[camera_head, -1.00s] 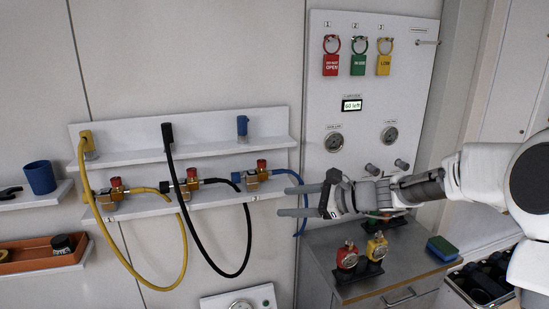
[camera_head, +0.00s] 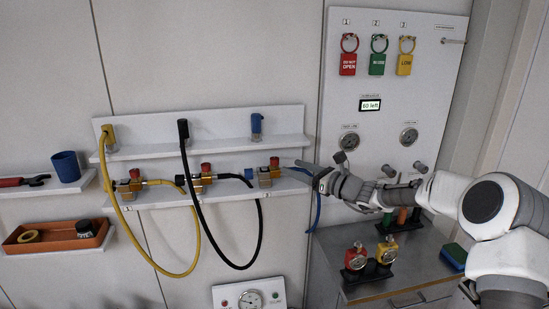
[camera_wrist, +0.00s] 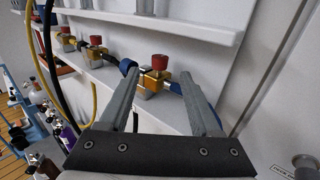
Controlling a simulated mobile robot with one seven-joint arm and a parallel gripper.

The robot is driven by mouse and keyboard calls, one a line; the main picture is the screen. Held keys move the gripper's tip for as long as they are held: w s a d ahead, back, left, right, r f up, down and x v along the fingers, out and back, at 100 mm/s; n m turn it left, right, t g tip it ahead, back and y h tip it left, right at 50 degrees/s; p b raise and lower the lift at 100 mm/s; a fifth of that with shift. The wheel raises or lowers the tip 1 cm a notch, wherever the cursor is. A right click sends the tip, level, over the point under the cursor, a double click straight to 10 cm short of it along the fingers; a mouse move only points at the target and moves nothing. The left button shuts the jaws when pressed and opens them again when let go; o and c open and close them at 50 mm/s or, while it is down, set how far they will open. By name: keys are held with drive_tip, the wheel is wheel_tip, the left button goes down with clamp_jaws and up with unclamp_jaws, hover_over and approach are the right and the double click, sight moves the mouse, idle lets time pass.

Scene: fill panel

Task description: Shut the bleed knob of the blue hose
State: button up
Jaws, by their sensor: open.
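The blue hose (camera_head: 313,214) hangs from the right end of the lower shelf, its lower part dropping behind my gripper. Its brass fitting (camera_head: 266,177) sits on that shelf with a red bleed knob (camera_head: 274,162) on top. In the wrist view the red knob (camera_wrist: 160,62) stands above the brass block (camera_wrist: 154,81), ahead of and between my fingers. My gripper (camera_head: 303,168) is open and empty, just right of the fitting; it also shows in the wrist view (camera_wrist: 160,92). I see no contact with the knob.
The black hose (camera_head: 262,232) and yellow hose (camera_head: 150,262) have similar red-knobbed fittings to the left. A panel with gauges (camera_head: 349,141) and tags stands at right. An upper shelf (camera_head: 218,146) runs above the fittings.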

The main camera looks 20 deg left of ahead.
sight(278, 161)
drive_tip(key=p+x, duration=0.1)
drive_tip(key=x, duration=0.7)
drive_tip(key=shift+w+a+p, duration=0.1)
drive_tip(key=shift+a+p, duration=0.2)
drive_tip(key=shift+p, duration=0.05)
clamp_jaws()
